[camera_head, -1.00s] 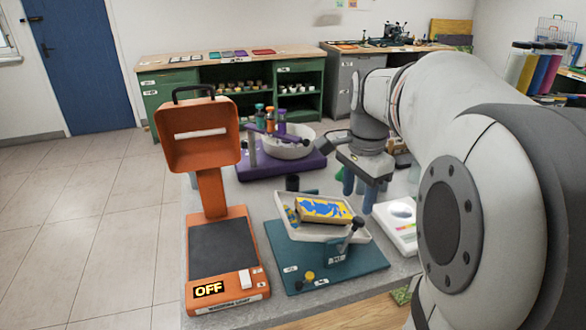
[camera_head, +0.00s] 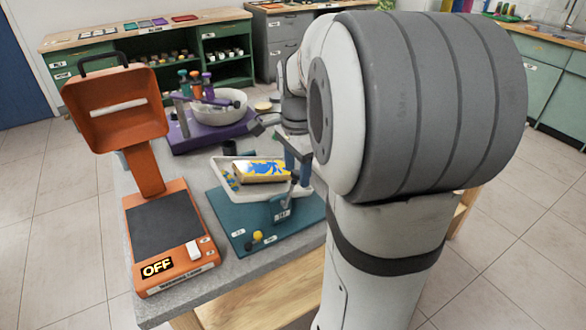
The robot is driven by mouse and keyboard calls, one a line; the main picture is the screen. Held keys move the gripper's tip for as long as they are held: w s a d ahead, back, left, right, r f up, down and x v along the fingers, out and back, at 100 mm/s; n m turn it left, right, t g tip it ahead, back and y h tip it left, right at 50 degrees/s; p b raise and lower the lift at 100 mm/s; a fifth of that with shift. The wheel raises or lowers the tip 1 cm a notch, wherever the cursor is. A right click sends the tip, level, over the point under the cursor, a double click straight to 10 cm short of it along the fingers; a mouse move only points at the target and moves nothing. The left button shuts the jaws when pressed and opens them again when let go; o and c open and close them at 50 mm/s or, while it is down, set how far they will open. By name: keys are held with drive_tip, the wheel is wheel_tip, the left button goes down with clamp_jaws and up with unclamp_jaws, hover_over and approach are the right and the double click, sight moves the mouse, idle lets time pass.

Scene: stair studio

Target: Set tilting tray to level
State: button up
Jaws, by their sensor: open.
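The tilting tray (camera_head: 250,194) is a shallow white tray on a teal stand (camera_head: 294,227), near the middle of the grey table. It holds a yellow and blue block (camera_head: 262,172) and small bits at its left end. Its exact tilt is hard to judge. A dark-knobbed lever (camera_head: 295,176) is at its right end. Yellow and black knobs (camera_head: 257,236) sit at the base's front. My arm hides part of the right side.
A purple stand (camera_head: 180,140) with a white bowl (camera_head: 217,110) is behind. The grey table's front edge is close below the teal base.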

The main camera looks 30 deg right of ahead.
drive_tip(key=shift+c, duration=0.3)
clamp_jaws()
